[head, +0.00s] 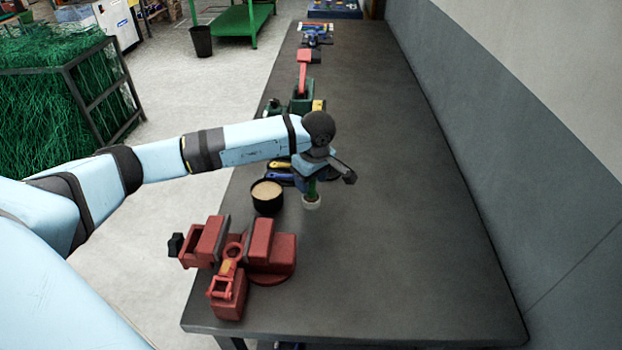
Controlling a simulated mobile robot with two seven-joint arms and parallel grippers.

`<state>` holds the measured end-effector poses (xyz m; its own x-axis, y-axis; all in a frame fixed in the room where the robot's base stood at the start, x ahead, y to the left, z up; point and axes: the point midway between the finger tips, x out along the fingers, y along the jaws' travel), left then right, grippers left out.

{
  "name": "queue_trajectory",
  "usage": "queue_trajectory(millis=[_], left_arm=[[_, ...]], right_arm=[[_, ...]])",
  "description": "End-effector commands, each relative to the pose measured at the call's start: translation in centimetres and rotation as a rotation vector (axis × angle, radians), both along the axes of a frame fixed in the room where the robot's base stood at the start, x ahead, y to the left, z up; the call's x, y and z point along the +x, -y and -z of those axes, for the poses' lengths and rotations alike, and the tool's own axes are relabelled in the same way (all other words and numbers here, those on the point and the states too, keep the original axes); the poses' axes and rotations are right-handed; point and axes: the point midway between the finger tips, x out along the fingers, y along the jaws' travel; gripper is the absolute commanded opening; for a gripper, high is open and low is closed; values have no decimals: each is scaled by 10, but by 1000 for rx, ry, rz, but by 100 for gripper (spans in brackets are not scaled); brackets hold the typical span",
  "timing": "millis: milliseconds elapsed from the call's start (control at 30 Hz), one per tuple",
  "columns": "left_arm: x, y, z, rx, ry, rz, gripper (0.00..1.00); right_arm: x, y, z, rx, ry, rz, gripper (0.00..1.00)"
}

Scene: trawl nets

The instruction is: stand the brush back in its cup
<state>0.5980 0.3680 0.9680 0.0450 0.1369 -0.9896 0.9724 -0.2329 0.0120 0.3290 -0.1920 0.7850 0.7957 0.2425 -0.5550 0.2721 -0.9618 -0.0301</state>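My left gripper (325,174) hangs over the middle of the table, with one dark finger splayed to the right. Right under it is a small upright green piece with a pale round lower end (311,202), which looks like the brush. The gripper covers its upper part, and I cannot tell whether the fingers close on it or whether its lower end touches the table. A black round cup (267,206) with a tan inside stands upright just left of it, apart from it. My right gripper is out of view.
A red vise (267,249) stands at the table's near left. Tools with yellow and blue handles (280,177) lie behind the cup, partly hidden by my arm. A green and red device (302,93) stands farther back. The dark table (410,220) is clear on the right, beside the wall.

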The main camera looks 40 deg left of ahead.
Motion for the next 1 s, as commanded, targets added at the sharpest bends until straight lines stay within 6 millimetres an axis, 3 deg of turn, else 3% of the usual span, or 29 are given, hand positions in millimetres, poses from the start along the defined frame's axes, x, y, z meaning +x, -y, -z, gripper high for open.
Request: queue_trajectory(millis=[267, 700, 1000], left_arm=[[0, 2, -16, -1, 3, 0, 52], [-4, 14, -104, 0, 4, 1, 52], [-5, 16, -122, 0, 0, 0, 52]], right_arm=[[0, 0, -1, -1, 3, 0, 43], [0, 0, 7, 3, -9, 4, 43], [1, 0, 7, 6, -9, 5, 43]])
